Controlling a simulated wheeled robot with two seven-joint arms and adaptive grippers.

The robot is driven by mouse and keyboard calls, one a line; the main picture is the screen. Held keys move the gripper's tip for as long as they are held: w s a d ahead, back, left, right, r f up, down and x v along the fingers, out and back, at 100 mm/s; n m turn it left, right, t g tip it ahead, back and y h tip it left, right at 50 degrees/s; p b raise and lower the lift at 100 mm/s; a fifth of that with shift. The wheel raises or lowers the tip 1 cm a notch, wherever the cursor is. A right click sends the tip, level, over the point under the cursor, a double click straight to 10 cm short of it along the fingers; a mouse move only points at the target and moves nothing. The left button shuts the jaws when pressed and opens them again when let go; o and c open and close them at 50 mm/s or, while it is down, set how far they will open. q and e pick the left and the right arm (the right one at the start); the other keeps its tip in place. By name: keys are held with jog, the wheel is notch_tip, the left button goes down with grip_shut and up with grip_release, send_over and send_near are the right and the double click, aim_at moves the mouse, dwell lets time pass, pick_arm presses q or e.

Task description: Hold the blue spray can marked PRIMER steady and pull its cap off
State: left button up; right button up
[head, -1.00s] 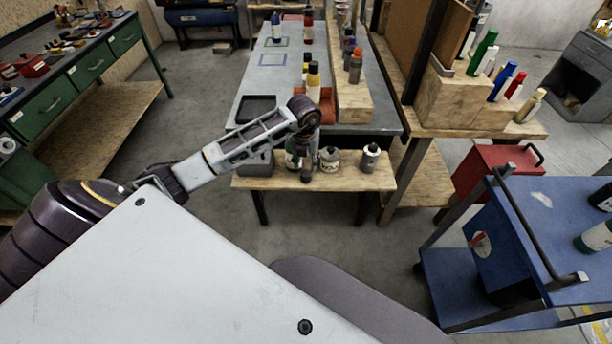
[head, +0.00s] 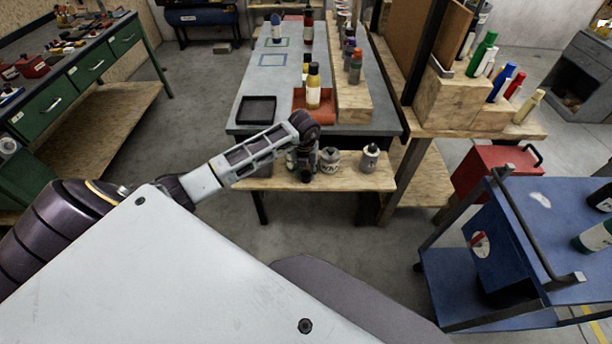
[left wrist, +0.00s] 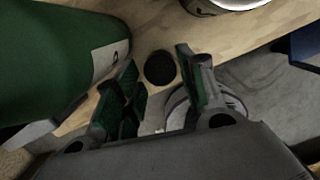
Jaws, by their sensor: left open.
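No PRIMER lettering is readable in these frames. A blue can (head: 502,84) stands in the wooden rack at the right, and a small dark-blue bottle (head: 276,28) stands far back on the grey table; I cannot tell whether either is the PRIMER can. My left gripper (head: 304,168) is over the low wooden shelf in front of the table, far from both. In the left wrist view its fingers (left wrist: 160,88) are spread apart. A round black shape (left wrist: 160,68) shows between the fingers, apparently not gripped. My right gripper is out of view.
A large green container (left wrist: 60,50) is close left of the fingers. Two grey cans (head: 330,160) (head: 370,157) stand right of my left gripper on the low shelf (head: 345,182). An orange tray (head: 322,116) and black tray (head: 257,110) sit behind. A blue cart (head: 545,230) is at right.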

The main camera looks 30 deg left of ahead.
pick_arm(q)
jog(key=shift+w+f, duration=0.1)
jog(key=shift+f, duration=0.75)
jog(key=c, duration=0.4)
jog(key=shift+a, duration=0.1)
